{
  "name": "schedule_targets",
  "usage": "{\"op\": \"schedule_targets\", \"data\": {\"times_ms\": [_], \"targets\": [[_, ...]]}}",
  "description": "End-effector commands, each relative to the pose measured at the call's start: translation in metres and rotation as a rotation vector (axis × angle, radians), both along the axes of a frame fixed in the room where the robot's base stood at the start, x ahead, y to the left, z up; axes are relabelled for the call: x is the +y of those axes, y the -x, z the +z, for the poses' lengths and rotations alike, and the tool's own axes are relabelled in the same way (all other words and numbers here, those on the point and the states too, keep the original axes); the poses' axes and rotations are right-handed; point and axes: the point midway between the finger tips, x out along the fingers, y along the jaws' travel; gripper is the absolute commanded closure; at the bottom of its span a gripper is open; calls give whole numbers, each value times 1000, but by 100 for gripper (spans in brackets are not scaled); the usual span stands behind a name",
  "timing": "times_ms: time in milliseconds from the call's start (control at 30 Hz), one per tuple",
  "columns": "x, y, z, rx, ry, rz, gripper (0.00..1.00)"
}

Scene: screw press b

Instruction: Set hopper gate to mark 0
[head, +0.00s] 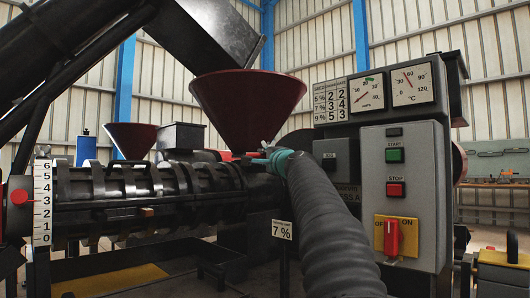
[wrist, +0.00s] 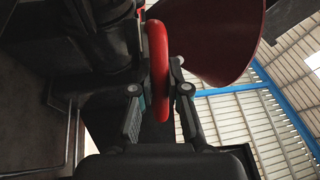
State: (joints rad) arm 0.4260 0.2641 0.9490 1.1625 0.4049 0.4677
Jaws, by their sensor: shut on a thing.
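The dark red hopper (head: 248,100) stands above the black press barrel (head: 150,195), and its underside shows in the wrist view (wrist: 215,35). My gripper (head: 265,158) is just below the hopper's neck, at the end of my dark ribbed arm. In the wrist view my gripper (wrist: 158,95) has its fingers on both sides of a red bar-like handle (wrist: 158,60) and is shut on it. In the head view the handle is mostly hidden by my gripper. I cannot make out a gate mark beside it. A white scale (head: 42,200) numbered 0 to 6 stands at the barrel's left end.
A grey control box (head: 405,190) with start and stop buttons and a red switch (head: 392,238) stands right of my arm. Dials and a number chart (head: 331,102) are above. A second red hopper (head: 131,139) is behind.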

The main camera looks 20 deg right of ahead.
Motion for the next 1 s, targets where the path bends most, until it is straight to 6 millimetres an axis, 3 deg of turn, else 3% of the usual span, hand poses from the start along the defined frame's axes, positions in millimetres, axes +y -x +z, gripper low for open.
{"op": "schedule_targets", "data": {"times_ms": [367,400,500,833,1000], "targets": [[-3,-4,1,-2,-1,0,100],[-3,-4,1,-2,-1,-1,78],[-3,-4,1,-2,0,-1,59],[-4,-2,1,-1,0,-1,59],[-4,11,-1,0,-1,-2,59]]}}
